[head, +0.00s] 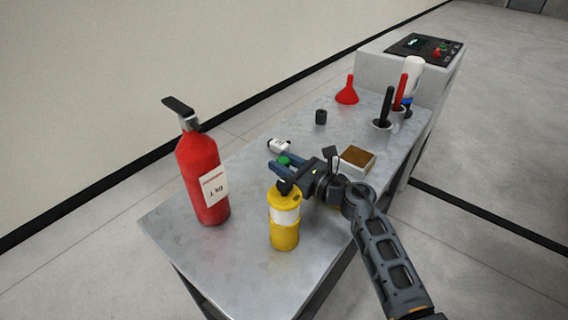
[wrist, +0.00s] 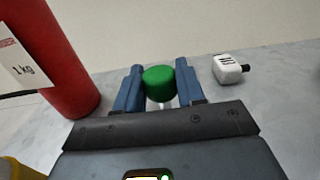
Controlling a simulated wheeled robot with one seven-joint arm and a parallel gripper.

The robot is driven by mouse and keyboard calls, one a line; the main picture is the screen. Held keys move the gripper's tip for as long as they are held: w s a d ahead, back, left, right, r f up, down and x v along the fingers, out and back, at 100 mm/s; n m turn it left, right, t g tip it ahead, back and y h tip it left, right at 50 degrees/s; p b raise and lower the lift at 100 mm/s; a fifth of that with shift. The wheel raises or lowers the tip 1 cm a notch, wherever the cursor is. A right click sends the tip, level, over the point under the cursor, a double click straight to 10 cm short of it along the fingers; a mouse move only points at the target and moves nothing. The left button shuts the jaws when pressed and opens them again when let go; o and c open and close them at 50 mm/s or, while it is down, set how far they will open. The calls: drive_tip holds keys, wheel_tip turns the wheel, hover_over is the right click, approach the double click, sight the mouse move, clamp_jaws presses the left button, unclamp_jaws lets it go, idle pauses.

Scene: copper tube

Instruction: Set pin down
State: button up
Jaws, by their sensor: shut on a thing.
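The pin has a round green head (head: 284,160) with a short pale stem below it, seen in the wrist view (wrist: 158,83). My gripper (head: 280,164) is shut on the pin, with a blue finger on each side of the green head; the fingers also show in the wrist view (wrist: 159,72). The pin looks upright above the metal table (head: 240,270). The stem's lower end is hidden behind the gripper body, so I cannot tell whether it touches the tabletop.
A red extinguisher (head: 205,180) stands left of my gripper, and a yellow canister (head: 285,233) stands in front. A brown-topped box (head: 357,160), dark cylinder (head: 321,117) and red funnel (head: 347,92) are farther back. The front left tabletop is clear.

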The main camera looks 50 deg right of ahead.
drive_tip(key=o, duration=1.1)
drive_tip(key=shift+c, duration=0.2)
drive_tip(key=shift+r, duration=0.15)
drive_tip(key=s, duration=1.2)
drive_tip(key=shift+d+b, duration=0.2)
drive_tip(key=shift+b, duration=0.2)
